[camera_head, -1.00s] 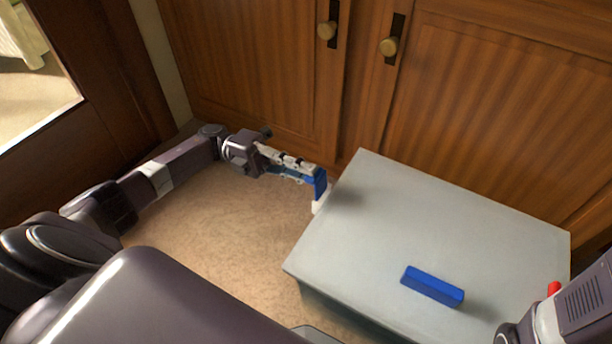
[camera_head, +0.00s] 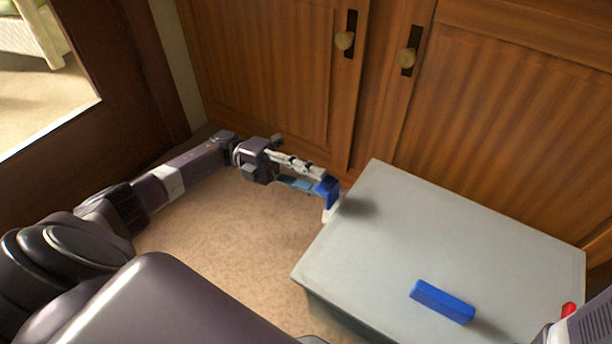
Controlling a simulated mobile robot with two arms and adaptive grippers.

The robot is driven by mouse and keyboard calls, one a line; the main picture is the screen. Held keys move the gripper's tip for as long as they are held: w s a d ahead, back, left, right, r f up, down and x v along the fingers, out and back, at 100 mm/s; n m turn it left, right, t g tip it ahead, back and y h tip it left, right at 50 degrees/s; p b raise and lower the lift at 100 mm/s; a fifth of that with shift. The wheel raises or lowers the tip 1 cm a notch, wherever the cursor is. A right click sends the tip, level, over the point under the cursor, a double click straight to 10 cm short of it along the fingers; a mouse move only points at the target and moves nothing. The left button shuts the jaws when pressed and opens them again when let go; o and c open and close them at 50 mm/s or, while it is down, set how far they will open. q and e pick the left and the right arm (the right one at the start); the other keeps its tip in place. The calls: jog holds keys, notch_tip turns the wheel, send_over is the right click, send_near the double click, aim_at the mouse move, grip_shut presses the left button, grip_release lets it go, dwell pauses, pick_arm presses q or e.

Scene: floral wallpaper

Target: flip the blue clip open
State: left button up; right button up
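A grey box (camera_head: 400,235) with a flat top stands on the floor at centre right. A blue piece (camera_head: 328,186), seemingly the clip, is at its left side near the back corner, with a small white part (camera_head: 331,213) just below it. My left gripper (camera_head: 318,180) reaches in from the left, and its fingertips are at the blue piece and seem to touch it. The blue piece partly hides the fingertips, so I cannot tell whether they are shut on it. My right arm shows only at the bottom right corner; its fingers are out of frame.
A blue bar (camera_head: 442,302) lies across the front of the box top. A small red piece (camera_head: 568,310) is near the box's right side. Wooden cupboard doors (camera_head: 270,80) with round knobs stand close behind. Bare carpet (camera_head: 220,230) lies left of the box.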

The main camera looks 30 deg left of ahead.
pick_arm(q)
jog(key=a+f, duration=0.1)
jog(key=a, duration=0.6)
jog(key=shift+f, duration=0.15)
jog(key=shift+a, duration=0.1)
dwell(0.4)
